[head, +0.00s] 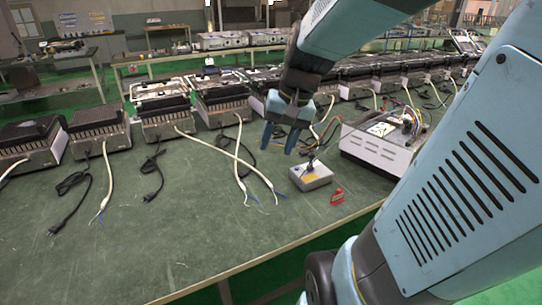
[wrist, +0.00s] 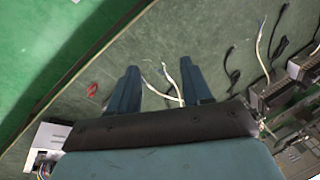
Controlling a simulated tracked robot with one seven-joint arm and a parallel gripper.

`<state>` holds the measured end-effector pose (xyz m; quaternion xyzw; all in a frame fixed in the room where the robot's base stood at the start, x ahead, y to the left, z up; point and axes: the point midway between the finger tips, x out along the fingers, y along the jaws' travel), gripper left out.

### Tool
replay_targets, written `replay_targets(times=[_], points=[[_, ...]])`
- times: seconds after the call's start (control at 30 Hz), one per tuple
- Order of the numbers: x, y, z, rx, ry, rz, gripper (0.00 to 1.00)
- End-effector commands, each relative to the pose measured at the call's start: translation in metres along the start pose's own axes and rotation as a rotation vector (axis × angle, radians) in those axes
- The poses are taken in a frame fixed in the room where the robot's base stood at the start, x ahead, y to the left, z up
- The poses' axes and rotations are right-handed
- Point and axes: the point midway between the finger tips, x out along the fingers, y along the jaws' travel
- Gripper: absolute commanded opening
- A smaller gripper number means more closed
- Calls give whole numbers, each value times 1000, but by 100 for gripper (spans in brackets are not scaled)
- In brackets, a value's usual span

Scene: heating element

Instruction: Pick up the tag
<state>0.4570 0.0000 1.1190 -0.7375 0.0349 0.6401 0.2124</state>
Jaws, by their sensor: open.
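A small red item (head: 337,196), which looks like the tag, lies on the green workbench (head: 215,232) near its front edge. In the wrist view the red tag (wrist: 92,89) lies to the left of the fingers, outside the gap between them. My gripper (head: 278,148) is open and empty, above the bench and to the left of the tag and behind it in the head view. Its two blue fingers also show in the wrist view (wrist: 159,66), apart, with pale cable ends seen between them.
A small grey box (head: 311,177) with a black part on top stands just left of the tag. A white device (head: 380,142) with exposed wires stands behind it. Heater units (head: 100,128) line the back, with loose cables (head: 240,165) across the bench.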

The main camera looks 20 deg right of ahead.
Motion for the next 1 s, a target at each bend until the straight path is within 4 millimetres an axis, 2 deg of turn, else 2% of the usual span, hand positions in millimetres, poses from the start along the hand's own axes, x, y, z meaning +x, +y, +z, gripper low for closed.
replay_targets(times=[0.27, 0.57, 0.77, 1.0], points=[[39, 18, -42, 266, -165, -141, 49], [79, 50, -89, 557, -300, -332, 49], [106, 82, -120, 755, -365, -480, 49], [139, 130, -154, 993, -414, -676, 49]])
